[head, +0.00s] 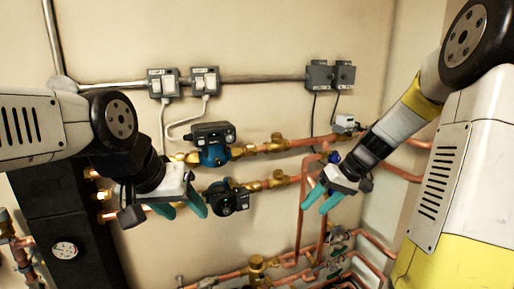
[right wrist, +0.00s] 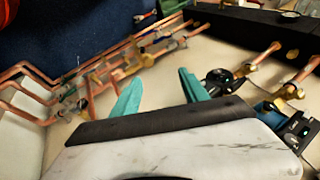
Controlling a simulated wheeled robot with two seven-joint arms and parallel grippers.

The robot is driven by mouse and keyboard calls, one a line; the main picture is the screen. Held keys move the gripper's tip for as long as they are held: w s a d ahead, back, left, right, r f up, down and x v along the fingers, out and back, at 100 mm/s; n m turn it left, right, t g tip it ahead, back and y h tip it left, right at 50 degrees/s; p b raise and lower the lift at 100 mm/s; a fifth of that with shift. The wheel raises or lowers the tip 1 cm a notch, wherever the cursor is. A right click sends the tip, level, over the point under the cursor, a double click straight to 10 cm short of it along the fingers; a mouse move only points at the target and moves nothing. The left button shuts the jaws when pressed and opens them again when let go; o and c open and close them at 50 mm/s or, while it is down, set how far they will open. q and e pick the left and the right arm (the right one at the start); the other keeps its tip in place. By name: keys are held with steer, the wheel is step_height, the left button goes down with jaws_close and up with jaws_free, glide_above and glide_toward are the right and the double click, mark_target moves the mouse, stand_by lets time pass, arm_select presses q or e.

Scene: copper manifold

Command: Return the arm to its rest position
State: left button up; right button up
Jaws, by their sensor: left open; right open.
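My left gripper (head: 185,209) hangs at the left of the head view, in front of the manifold. Its teal fingers are apart with nothing between them. My right gripper (head: 322,202) is to the right, in front of the copper pipes. Its teal fingers are also apart and empty, and they show in the right wrist view (right wrist: 160,95) too. Both arms come in from the sides, bent, with the grippers pointing down. In the head view I cannot tell whether the right fingers touch the pipe behind them.
Two pumps, an upper blue one (head: 212,155) and a lower black one (head: 230,197), sit on copper pipes between the grippers. Grey switch boxes (head: 330,76) are on the wall above. A dark column with a gauge (head: 65,250) stands left. More valves and pipes (head: 257,268) run below.

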steer(key=s+a+r+m+t+h, duration=0.1)
steer(key=s+r+t+h, duration=0.1)
steer(key=s+r, duration=0.3)
steer(key=s+a+r+m+t+h, duration=0.1)
steer(key=s+r, duration=0.5)
steer(key=s, duration=0.7)
steer(key=shift+a+t+h, duration=0.4)
steer(key=shift+t, duration=0.2)
